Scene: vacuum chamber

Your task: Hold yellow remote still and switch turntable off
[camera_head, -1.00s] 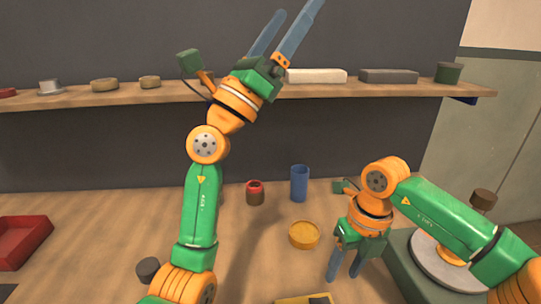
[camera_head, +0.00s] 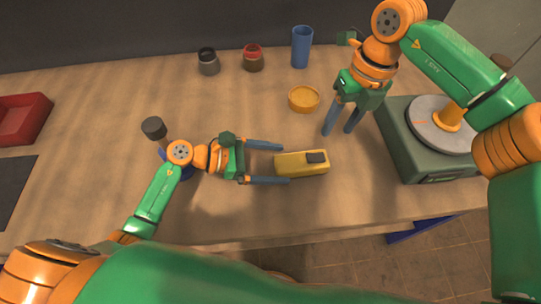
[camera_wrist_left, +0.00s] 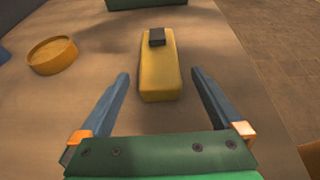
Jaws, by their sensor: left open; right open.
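The yellow remote (camera_head: 292,165) lies flat on the table, with a dark button block (camera_head: 316,157) at its right end. My left gripper (camera_head: 285,163) is open, its fingers pointing right, with the remote's near end at the fingertips. In the left wrist view the remote (camera_wrist_left: 159,80) lies ahead between and beyond the open fingers (camera_wrist_left: 160,82), without contact that I can see. The turntable (camera_head: 412,158) is a green box with a grey disc at the table's right side, partly hidden by my right arm. My right gripper (camera_head: 338,132) is open and empty, pointing down left of the turntable.
A yellow round dish (camera_head: 304,99) lies behind the remote. A blue cup (camera_head: 301,47), a red-topped jar (camera_head: 253,60) and a dark jar (camera_head: 208,62) stand further back. A red tray (camera_head: 22,118) is at the left. The table's front edge is near the remote.

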